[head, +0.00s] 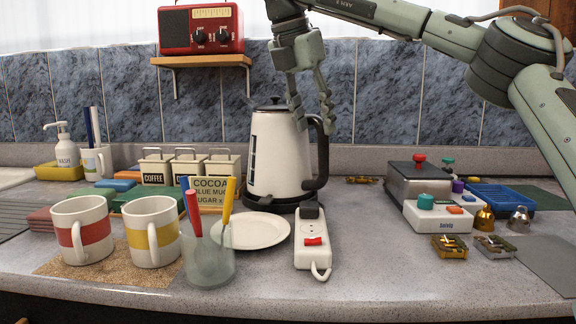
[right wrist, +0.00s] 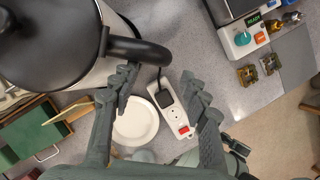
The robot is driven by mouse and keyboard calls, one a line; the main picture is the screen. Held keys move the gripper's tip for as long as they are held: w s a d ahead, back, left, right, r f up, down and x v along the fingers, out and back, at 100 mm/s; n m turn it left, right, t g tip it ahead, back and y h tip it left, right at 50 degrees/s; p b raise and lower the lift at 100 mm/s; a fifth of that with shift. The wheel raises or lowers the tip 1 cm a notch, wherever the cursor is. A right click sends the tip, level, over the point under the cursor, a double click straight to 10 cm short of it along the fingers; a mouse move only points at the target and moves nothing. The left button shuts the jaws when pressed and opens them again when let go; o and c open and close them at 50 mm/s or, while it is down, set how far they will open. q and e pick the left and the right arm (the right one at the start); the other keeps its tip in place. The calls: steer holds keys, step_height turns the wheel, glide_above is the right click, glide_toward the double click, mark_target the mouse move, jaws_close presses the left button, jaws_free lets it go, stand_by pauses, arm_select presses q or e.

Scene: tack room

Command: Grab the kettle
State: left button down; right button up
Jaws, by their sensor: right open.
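The white kettle (head: 272,155) with a black lid, base and handle stands upright on the counter at the back, near the middle of the head view. Its black handle (head: 323,155) is on the right side. In the right wrist view the kettle (right wrist: 60,45) fills the upper left and its handle (right wrist: 140,50) points toward the fingers. My right gripper (head: 312,112) is open, at the upper handle, with its fingers pointing down; it also shows in the right wrist view (right wrist: 162,88). Whether a finger touches the handle I cannot tell. My left gripper is not in view.
A white plate (head: 256,231) and a power strip (head: 312,242) lie in front of the kettle. Two striped mugs (head: 82,230) and a glass with utensils (head: 208,262) stand front left. Canisters (head: 189,168) stand left of it. Clear counter lies right of the power strip.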

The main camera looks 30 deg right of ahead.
mark_target(320, 149)
steer(key=shift+d+f, duration=0.1)
steer(key=shift+f, duration=0.35)
steer(key=b+x, duration=0.1)
steer(key=x, duration=0.5)
steer(key=shift+s+f, duration=0.15)
steer(key=shift+f, duration=0.3)
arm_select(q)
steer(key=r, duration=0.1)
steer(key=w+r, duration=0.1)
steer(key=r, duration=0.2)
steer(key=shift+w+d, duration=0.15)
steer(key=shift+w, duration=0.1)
arm_select(e)
steer(key=shift+c, duration=0.2)
steer(key=c, duration=1)
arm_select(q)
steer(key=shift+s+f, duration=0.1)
